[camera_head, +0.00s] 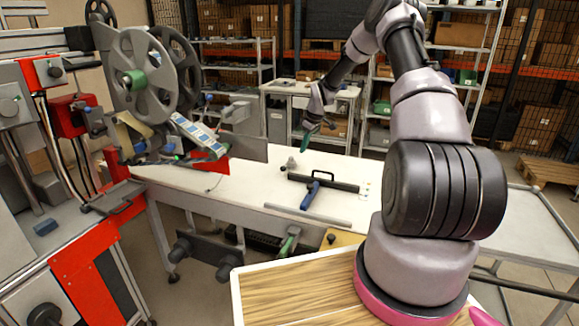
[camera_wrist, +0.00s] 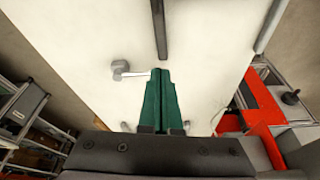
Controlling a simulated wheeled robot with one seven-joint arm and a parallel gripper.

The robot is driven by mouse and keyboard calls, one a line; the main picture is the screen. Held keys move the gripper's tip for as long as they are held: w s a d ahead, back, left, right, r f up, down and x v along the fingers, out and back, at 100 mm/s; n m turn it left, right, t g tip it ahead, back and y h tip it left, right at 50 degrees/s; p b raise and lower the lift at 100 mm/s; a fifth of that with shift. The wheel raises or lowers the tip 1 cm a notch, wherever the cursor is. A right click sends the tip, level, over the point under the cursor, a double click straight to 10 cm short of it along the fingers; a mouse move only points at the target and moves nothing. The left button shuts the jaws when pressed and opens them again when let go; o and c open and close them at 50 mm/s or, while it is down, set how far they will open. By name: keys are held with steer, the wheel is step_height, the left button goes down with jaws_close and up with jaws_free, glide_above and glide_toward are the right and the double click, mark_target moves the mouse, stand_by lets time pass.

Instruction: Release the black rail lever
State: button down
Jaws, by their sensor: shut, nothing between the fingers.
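A black rail (camera_head: 340,184) lies across the white table, with a black loop handle (camera_head: 322,173) rising from it. I cannot tell which part of it is the lever. A blue-handled lever (camera_head: 310,196) juts from the rail toward the front. My gripper (camera_head: 304,148) has green fingers and hangs above the table, behind the rail's left end. In the wrist view the green fingers (camera_wrist: 160,74) are shut together and hold nothing. Their tips point toward the end of the black rail (camera_wrist: 159,30), apart from it in the picture. A small grey knobbed piece (camera_wrist: 120,69) shows left of the tips.
The white table (camera_head: 250,185) has bare room around the rail. A grey bar (camera_head: 308,214) lies along its front edge. A reel machine (camera_head: 135,75) with a red bracket stands at the left. Another bench (camera_head: 310,88) and shelves stand behind.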

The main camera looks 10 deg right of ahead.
mark_target(287, 164)
steer(key=shift+f, duration=0.1)
steer(key=x, duration=0.9)
steer(key=shift+f, duration=0.35)
steer(key=shift+w+a+f, duration=0.15)
steer(key=shift+w+a, duration=0.3)
steer(key=shift+w, duration=0.05)
steer(key=shift+w+a+f, duration=0.15)
steer(key=shift+w+a, duration=0.3)
steer(key=shift+w, duration=0.05)
steer(key=shift+w+a+f, duration=0.15)
steer(key=shift+w+a, duration=0.35)
steer(key=shift+w, duration=0.1)
steer(key=shift+a, duration=0.15)
